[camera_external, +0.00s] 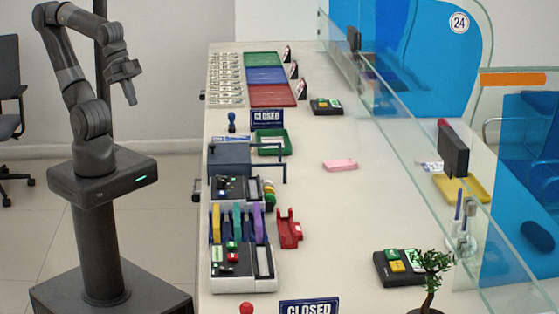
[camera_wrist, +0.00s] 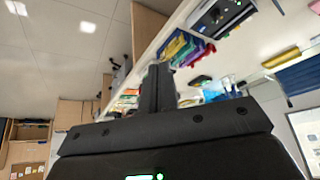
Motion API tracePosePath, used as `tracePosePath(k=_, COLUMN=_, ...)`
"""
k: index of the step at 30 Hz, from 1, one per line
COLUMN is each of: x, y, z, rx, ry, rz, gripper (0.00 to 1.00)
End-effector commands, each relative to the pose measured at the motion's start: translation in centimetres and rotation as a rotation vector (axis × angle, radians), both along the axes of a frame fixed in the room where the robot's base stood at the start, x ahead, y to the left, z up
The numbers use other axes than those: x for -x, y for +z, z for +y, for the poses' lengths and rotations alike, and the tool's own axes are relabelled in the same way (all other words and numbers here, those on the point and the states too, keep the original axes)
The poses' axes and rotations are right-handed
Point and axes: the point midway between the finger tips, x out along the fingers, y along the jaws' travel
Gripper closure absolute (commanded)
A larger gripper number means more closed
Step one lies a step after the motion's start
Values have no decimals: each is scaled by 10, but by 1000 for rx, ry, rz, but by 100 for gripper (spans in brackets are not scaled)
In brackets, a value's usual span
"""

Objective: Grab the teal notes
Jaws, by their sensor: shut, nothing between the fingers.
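My gripper (camera_external: 131,97) is shut and empty, raised at the left, off the counter's side and well away from anything on it. In the wrist view its dark fingers (camera_wrist: 158,88) are together. The wrist view shows coloured upright pieces (camera_wrist: 186,50), tilted and small.
The counter (camera_external: 330,220) has a clear middle with a pink bundle (camera_external: 340,165). A glass screen (camera_external: 405,155) runs along its right side. A red holder (camera_external: 288,230), blue-grey box (camera_external: 229,159) and green tray (camera_external: 271,141) crowd the left side. A plant (camera_external: 432,270) stands near right.

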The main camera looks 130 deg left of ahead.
Motion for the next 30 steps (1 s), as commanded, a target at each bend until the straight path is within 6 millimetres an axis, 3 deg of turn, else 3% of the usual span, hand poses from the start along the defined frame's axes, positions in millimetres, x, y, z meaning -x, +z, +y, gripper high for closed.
tracePosePath(k=2, x=0, y=0, z=0, rx=0, ry=0, rz=0, gripper=99)
tracePosePath(k=17, x=0, y=0, z=0, rx=0, ry=0, rz=0, gripper=58)
tracePosePath(k=25, x=-2, y=1, z=0, rx=7, ry=11, rz=3, gripper=58)
tracePosePath(k=30, x=-24, y=6, z=1, rx=83, ry=128, rz=33, gripper=58)
